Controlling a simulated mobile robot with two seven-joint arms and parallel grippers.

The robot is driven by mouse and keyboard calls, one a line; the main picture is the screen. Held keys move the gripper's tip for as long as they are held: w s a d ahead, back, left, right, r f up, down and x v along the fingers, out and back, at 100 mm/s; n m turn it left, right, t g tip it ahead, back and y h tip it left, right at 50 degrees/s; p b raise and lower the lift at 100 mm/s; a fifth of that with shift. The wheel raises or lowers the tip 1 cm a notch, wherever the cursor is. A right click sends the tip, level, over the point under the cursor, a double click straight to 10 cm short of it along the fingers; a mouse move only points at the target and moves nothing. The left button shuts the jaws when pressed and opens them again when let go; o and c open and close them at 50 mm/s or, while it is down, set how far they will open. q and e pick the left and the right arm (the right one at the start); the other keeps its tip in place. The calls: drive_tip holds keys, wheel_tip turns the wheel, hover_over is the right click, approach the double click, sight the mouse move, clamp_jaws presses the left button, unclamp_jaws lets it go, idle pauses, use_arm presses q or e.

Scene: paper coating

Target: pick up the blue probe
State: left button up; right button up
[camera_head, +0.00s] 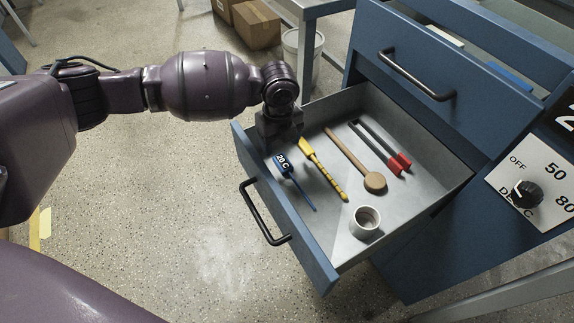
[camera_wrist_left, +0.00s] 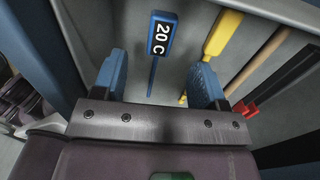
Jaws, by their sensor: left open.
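The blue probe (camera_head: 288,173) lies in the open drawer (camera_head: 318,252), near its front wall. It has a blue head with a "20 C" display and a thin blue stem. In the left wrist view the probe (camera_wrist_left: 160,36) lies beyond the gap between the fingers, with its head farther away. My left gripper (camera_wrist_left: 158,82) is open and empty, with two blue fingers spread apart. In the head view the left gripper (camera_head: 276,140) is over the drawer's left end, close to the probe's head; its fingertips are mostly hidden. My right gripper is not in view.
Beside the probe lie a yellow tool (camera_head: 322,168), a wooden spoon (camera_head: 374,182) and red-tipped tongs (camera_head: 393,166). A small metal cup (camera_head: 365,221) stands near the drawer's right end. The drawer's handle (camera_head: 262,214) juts out in front. A closed drawer (camera_head: 440,70) is above and behind.

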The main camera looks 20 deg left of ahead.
sight(281, 159)
use_arm(q)
wheel_tip(281, 159, down, 8)
drive_tip(key=b, duration=0.3)
drive_tip(key=shift+w+a+r, duration=0.1)
drive_tip(key=shift+w+r, duration=0.05)
drive_tip(key=shift+r, duration=0.3)
drive_tip(key=shift+c, duration=0.2)
drive_tip(key=c, duration=0.9)
drive_tip(key=shift+r, duration=0.1)
